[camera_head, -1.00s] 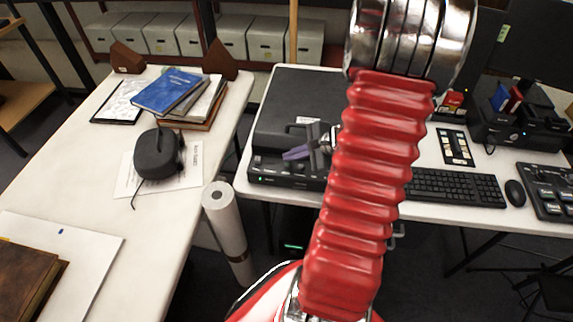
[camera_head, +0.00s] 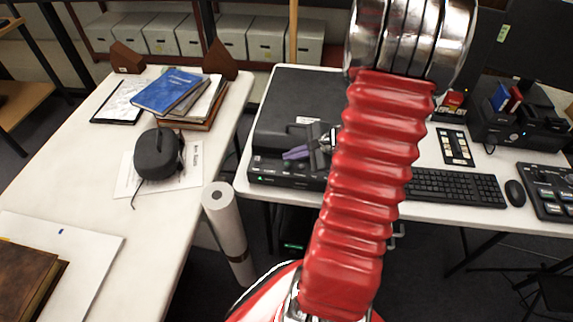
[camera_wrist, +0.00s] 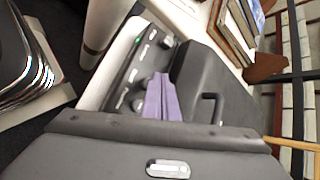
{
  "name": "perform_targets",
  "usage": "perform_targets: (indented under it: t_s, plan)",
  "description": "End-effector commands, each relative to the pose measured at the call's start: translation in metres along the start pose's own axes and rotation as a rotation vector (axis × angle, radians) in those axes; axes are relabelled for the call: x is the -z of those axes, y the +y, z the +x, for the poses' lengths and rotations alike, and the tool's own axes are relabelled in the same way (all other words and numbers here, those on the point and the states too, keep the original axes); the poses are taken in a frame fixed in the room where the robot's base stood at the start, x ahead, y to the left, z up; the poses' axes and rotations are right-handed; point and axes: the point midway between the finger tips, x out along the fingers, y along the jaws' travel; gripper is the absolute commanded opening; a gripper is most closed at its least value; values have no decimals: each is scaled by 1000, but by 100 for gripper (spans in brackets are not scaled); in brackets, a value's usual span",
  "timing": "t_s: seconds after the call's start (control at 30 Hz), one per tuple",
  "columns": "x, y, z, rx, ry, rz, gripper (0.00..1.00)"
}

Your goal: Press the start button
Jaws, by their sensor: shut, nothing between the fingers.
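A black box-shaped machine (camera_head: 292,100) stands on the white desk. Its front panel (camera_head: 270,180) shows a green mark at the left end. In the wrist view the panel (camera_wrist: 128,72) carries dark round knobs or buttons, small white labels and green lights. Which one is the start button I cannot read. My gripper (camera_head: 288,153) has purple fingers, shut and empty, over the front of the machine. In the wrist view my gripper (camera_wrist: 160,78) points at the panel area and hides part of it. Whether the fingertips touch anything I cannot tell.
A keyboard (camera_head: 455,187), a mouse (camera_head: 515,193) and a small button pad (camera_head: 455,147) lie to the right. A paper roll (camera_head: 226,225) stands between the desks. The left table holds books (camera_head: 167,92) and a dark round device (camera_head: 157,153).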

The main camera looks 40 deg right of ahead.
Motion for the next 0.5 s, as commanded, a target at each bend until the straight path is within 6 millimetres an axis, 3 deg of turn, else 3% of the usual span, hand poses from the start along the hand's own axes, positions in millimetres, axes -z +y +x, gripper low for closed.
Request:
perform_targets:
  t_s: [0.5]
  plan:
    - [2,2,4,-1,0,1,0]
